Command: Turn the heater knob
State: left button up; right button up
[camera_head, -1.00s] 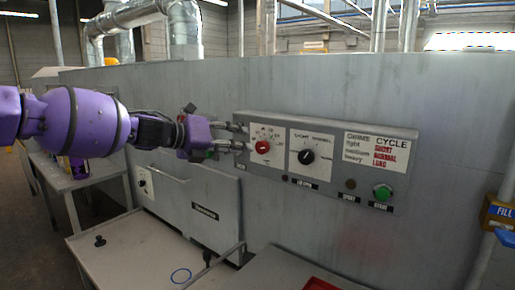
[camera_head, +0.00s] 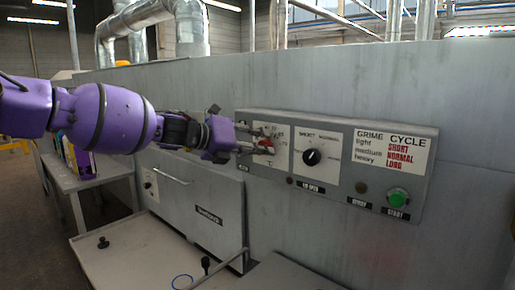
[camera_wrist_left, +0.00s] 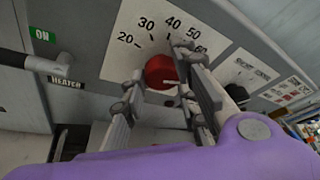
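The red round knob (camera_head: 264,148) sits on a white dial plate on the grey control panel. In the left wrist view the knob (camera_wrist_left: 161,72) has numbers from 20 upward around it. My left gripper (camera_head: 268,141) reaches it from the left. Its fingers are open with the knob between them, one on each side. The right finger overlaps the knob's edge in the wrist view; whether either finger touches it I cannot tell. A "HEATER" label (camera_wrist_left: 66,82) lies to the left, below a rod with a grey end (camera_wrist_left: 62,66). My right gripper is out of view.
To the right on the panel (camera_head: 430,170) are a black knob (camera_head: 312,157) and a green button (camera_head: 397,197). Below stand a grey machine front (camera_head: 205,195) and a pale work surface (camera_head: 135,255). Open air lies in front of the panel's right half.

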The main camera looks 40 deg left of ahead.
pick_arm(q)
jog(key=shift+a+f, duration=0.1)
jog(key=shift+f, duration=0.05)
jog(key=shift+c, duration=1.3)
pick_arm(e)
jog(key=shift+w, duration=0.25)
